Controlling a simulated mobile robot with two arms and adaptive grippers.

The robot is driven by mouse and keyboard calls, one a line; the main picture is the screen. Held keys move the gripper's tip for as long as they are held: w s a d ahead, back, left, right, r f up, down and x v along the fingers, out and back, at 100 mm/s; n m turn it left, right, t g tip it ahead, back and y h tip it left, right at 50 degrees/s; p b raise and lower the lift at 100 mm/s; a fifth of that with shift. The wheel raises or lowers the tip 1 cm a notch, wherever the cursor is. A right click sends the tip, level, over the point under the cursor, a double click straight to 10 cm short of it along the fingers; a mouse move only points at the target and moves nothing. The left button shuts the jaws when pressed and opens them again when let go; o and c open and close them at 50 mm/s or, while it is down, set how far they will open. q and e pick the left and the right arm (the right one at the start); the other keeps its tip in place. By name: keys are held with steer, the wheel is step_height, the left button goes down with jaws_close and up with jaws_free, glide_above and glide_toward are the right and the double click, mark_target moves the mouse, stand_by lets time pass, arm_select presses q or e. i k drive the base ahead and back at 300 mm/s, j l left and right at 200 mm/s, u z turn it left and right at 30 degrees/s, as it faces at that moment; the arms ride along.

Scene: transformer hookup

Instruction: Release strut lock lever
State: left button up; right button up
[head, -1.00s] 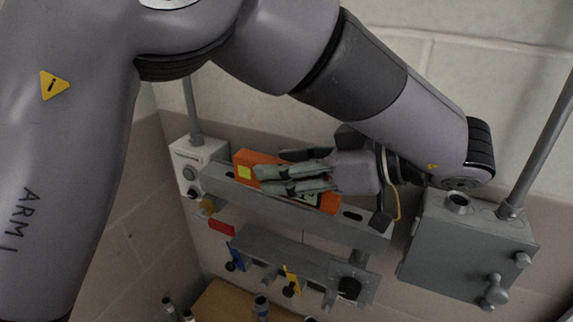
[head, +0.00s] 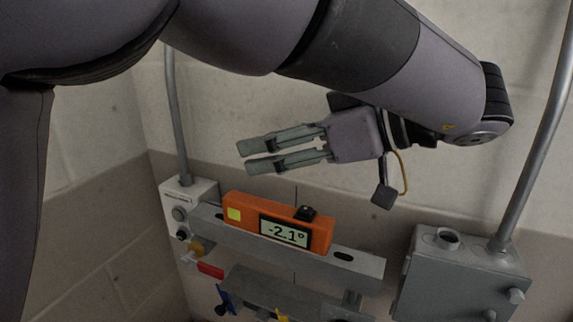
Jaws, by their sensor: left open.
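My left gripper (head: 243,157) is open and empty. It hangs in the air above an orange digital level (head: 240,207), its fingers pointing left. The level lies along a grey metal strut channel (head: 345,265), and its screen reads -2.1°. A red lever-like piece (head: 210,270) sits below the left end of the channel. A blue piece (head: 225,299) and a yellow piece (head: 282,316) show lower down. I cannot tell for certain which of these is the strut lock lever. My right gripper is not in view.
A light grey box (head: 203,196) with knobs stands at the channel's left end, under a vertical conduit. A larger grey box (head: 440,280) with knobs and a conduit stands at the right. The wall behind is bare block.

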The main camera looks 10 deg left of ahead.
mark_target(209, 270)
steer(key=k+j, duration=1.65)
